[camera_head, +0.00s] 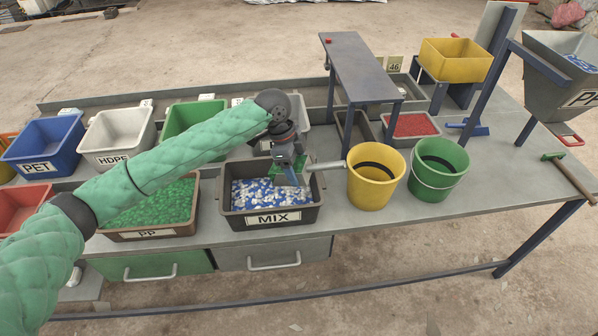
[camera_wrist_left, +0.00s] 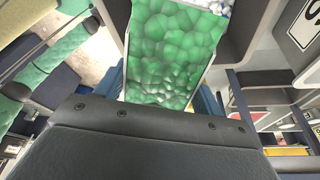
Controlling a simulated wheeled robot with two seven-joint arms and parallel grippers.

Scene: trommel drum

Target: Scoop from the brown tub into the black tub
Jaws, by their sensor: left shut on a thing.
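The black tub (camera_head: 317,208), labelled MIX, holds blue and white bits. My left gripper (camera_head: 288,160) is over the black tub, shut on a metal scoop (camera_head: 291,178). The left wrist view shows the scoop (camera_wrist_left: 129,60) filled with green granules, with a few blue and white bits visible beyond its far end. The head view does not make clear how far the scoop is above the tub's contents. My right gripper is not in view.
A yellow bucket (camera_head: 374,192) and a green bucket (camera_head: 436,187) stand right of the black tub. Blue PET (camera_head: 43,152), white HDPE (camera_head: 118,136) and green bins (camera_head: 193,117) stand behind. A raised grey shelf (camera_head: 358,62) rises behind the buckets.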

